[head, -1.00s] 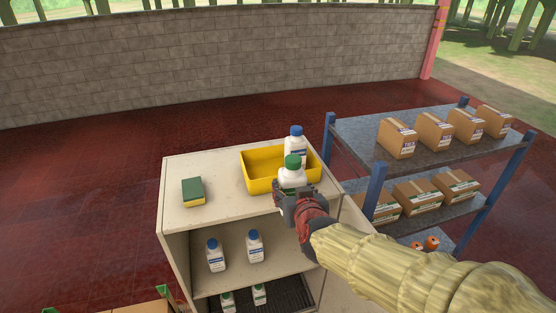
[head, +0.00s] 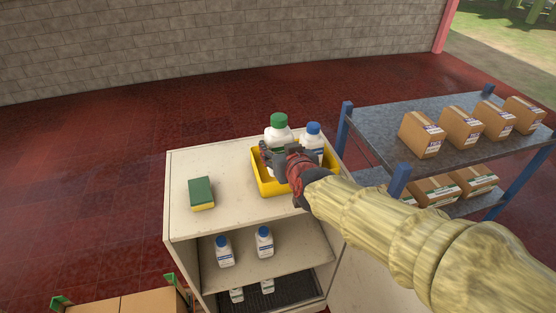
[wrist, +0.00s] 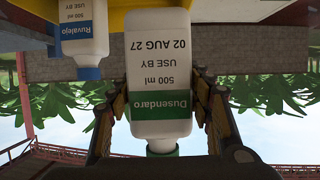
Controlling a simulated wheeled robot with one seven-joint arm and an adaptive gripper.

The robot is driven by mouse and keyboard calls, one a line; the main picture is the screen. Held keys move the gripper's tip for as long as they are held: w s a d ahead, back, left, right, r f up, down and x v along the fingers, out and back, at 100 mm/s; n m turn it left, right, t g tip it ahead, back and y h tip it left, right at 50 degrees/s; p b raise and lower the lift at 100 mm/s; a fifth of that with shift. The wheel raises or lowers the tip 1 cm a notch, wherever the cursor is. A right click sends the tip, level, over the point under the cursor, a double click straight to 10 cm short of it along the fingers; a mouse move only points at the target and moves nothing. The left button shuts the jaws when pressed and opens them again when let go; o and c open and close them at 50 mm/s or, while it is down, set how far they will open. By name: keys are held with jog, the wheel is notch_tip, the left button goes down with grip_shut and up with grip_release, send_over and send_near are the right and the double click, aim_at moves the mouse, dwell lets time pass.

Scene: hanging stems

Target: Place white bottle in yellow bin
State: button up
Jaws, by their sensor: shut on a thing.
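A white bottle with a green cap (head: 279,127) is held upright in my gripper (head: 276,155), above or just inside the yellow bin (head: 268,186) on the cabinet top. In the wrist view the same bottle (wrist: 159,60) hangs upside down in the picture, with a green "Dusendaro" label, between the two fingers (wrist: 160,105). A second white bottle with a blue cap (head: 312,138) stands in the bin to its right; it also shows in the wrist view (wrist: 84,35). My gripper hides part of the bin, so I cannot tell whether the held bottle touches its floor.
A green and yellow sponge (head: 201,193) lies on the cabinet top (head: 230,220), left of the bin. Several white bottles stand on the cabinet's lower shelves. A metal rack (head: 380,125) with several cardboard boxes stands at the right. The cabinet top's left side has free room.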

jog(key=w+f+p, duration=0.1)
jog(key=w+f, duration=0.5)
jog(key=w+a+f+p, duration=0.1)
jog(key=w+f, duration=0.2)
jog(key=f, duration=0.1)
jog(key=shift+f+p, duration=0.1)
jog(key=shift+p, duration=0.2)
jog(key=shift+s, duration=0.15)
jog(key=shift+f+b, duration=0.25)
jog(key=shift+b, duration=0.05)
jog(key=o, duration=1.6)
jog(key=shift+o, duration=0.6)
